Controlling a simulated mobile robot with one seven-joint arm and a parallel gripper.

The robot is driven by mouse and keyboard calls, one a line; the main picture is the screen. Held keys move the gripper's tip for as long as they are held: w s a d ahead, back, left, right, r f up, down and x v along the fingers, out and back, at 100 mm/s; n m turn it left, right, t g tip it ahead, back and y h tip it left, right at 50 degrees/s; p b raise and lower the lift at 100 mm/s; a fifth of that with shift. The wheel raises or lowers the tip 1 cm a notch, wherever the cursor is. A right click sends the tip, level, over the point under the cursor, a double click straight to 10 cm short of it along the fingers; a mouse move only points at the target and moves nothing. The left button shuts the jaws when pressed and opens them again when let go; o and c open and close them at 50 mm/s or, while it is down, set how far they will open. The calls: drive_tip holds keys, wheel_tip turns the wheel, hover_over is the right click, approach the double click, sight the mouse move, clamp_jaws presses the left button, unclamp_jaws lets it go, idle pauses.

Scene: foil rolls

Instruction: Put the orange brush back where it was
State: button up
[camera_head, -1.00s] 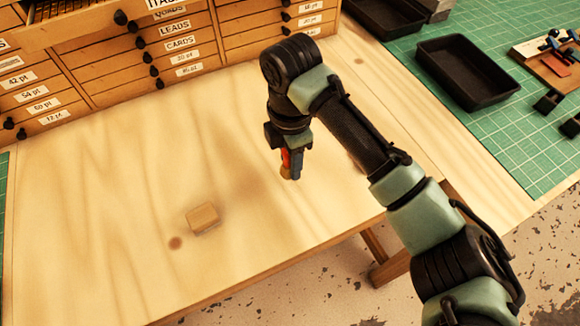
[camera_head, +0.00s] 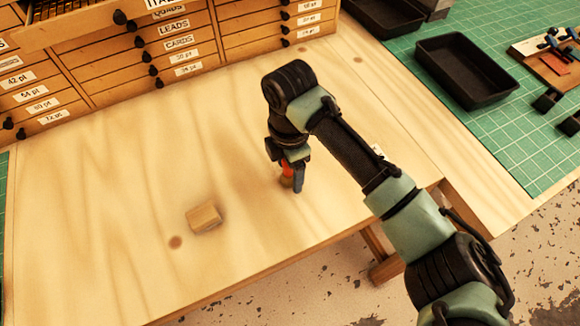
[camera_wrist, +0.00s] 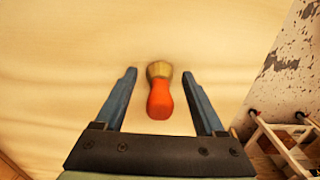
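The orange brush (camera_head: 287,169) is on the wooden tabletop below my wrist, partly hidden by my gripper in the head view. My gripper (camera_wrist: 160,72) is open, with a visible gap on both sides of the brush. In the head view my gripper (camera_head: 290,178) is low over the table, around the brush.
A small wooden block (camera_head: 204,217) lies to the left on the tabletop. Labelled type drawers (camera_head: 180,45) stand at the back, one pulled out. A black tray (camera_head: 466,72) sits on the green mat (camera_head: 505,125) at right. The table's front edge is near; its left and middle are mostly clear.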

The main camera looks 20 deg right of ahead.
wheel_tip(320, 180, up, 12)
drive_tip(key=shift+r+b, duration=0.15)
drive_tip(key=shift+b, duration=0.2)
